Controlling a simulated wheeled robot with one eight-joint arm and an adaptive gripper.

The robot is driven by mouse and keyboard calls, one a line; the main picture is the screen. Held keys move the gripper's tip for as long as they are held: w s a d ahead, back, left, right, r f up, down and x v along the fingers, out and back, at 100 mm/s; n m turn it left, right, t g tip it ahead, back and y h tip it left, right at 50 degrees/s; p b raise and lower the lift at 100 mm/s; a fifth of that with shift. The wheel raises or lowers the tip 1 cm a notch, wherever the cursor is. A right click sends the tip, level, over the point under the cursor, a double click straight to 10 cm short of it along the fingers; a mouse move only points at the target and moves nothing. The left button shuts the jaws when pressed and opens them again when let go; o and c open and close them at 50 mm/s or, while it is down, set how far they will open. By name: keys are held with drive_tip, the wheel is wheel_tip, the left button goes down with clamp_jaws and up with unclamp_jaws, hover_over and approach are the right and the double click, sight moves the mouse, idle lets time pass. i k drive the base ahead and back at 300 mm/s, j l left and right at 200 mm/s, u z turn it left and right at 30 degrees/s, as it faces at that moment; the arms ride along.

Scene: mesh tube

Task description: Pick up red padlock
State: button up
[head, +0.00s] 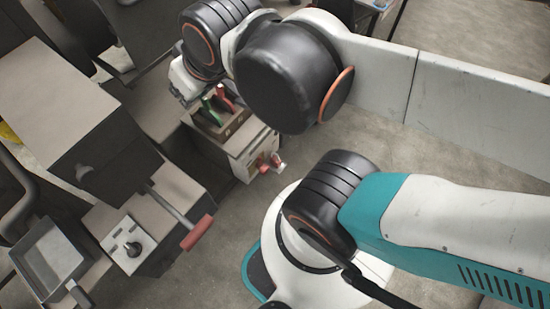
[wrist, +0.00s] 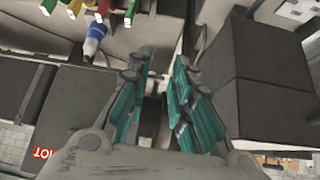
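I cannot make out a red padlock for certain in either view. In the head view, a small red and pale object (head: 268,163) is at the front of a light cabinet, too small to identify. My gripper (wrist: 161,64) shows in the wrist view with its two teal fingers apart and nothing visible between them. In the head view my arm hides the gripper's fingers.
A box (head: 222,122) holding red and green handled items sits on the cabinet (head: 247,152). A dark block (wrist: 270,80) stands right of my fingers. Coloured handles (wrist: 103,12) hang at the top. A red-handled lever (head: 196,233) sticks out at left.

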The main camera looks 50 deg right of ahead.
sight(275, 160)
drive_tip(key=k+j+z, duration=0.35)
drive_tip(key=k, duration=0.3)
drive_tip(key=k+j+z, duration=0.1)
drive_tip(key=k+z, duration=0.25)
drive_tip(key=k, duration=0.35)
drive_tip(key=k+z, duration=0.4)
drive_tip(key=k, duration=0.25)
